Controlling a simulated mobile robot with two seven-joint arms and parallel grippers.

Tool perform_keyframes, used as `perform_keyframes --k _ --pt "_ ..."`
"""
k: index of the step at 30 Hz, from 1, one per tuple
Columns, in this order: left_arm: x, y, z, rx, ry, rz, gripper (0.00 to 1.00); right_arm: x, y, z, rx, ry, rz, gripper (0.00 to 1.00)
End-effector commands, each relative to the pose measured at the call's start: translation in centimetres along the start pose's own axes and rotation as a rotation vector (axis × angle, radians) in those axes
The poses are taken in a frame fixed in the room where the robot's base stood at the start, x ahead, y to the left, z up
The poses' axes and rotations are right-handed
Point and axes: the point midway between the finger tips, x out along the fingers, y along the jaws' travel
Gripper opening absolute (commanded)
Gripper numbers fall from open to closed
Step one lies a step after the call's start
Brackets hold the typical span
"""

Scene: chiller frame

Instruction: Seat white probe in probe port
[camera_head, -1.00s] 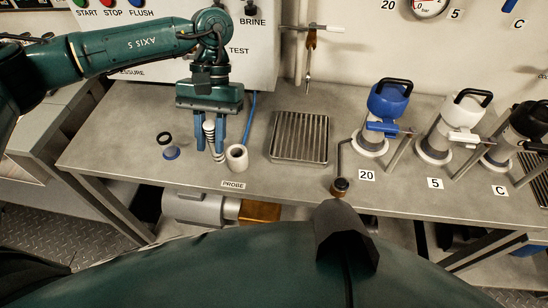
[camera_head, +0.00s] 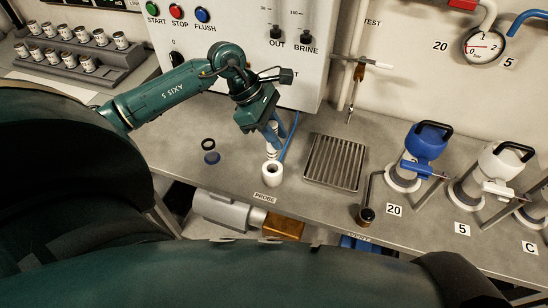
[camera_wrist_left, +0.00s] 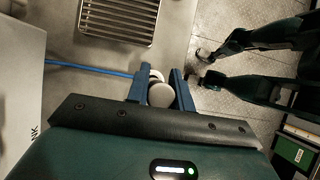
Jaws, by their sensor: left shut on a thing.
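My left gripper (camera_head: 274,138) comes in from the left, tilted, with its blue fingers shut on the white probe (camera_head: 271,153). The probe's lower part shows below the fingers, just behind and above the white, cup-like probe port (camera_head: 272,175). The port stands on the bench behind the PROBE label (camera_head: 265,198), and its round opening faces up. I cannot tell whether the probe touches the port. In the left wrist view the probe's round white end (camera_wrist_left: 161,95) shows between the fingers, with another white round part (camera_wrist_left: 156,75) beyond it. My right gripper is not in view.
A slatted metal tray (camera_head: 335,162) lies to the right. Blue (camera_head: 425,145) and white (camera_head: 500,162) handled valves stand farther right. A blue hose (camera_head: 292,138) runs behind the gripper.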

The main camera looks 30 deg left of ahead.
Motion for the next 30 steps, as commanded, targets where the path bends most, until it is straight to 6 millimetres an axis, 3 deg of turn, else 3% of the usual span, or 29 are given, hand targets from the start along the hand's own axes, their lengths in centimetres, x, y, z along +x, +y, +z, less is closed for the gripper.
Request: perform_keyframes --k 4,10,17,30 --pt "2.8 -0.1 -1.6 -0.001 -0.001 -0.004 0.00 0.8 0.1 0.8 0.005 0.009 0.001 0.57" --pt "4.5 -0.1 -2.6 0.003 0.000 -0.003 0.00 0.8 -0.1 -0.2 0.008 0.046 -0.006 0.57" --pt "7.7 -0.1 -4.5 0.002 -0.001 -0.004 0.00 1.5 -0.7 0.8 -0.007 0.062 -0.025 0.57" --pt "8.3 -0.1 -4.9 0.005 0.001 -0.003 0.00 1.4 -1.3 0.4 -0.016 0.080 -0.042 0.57"
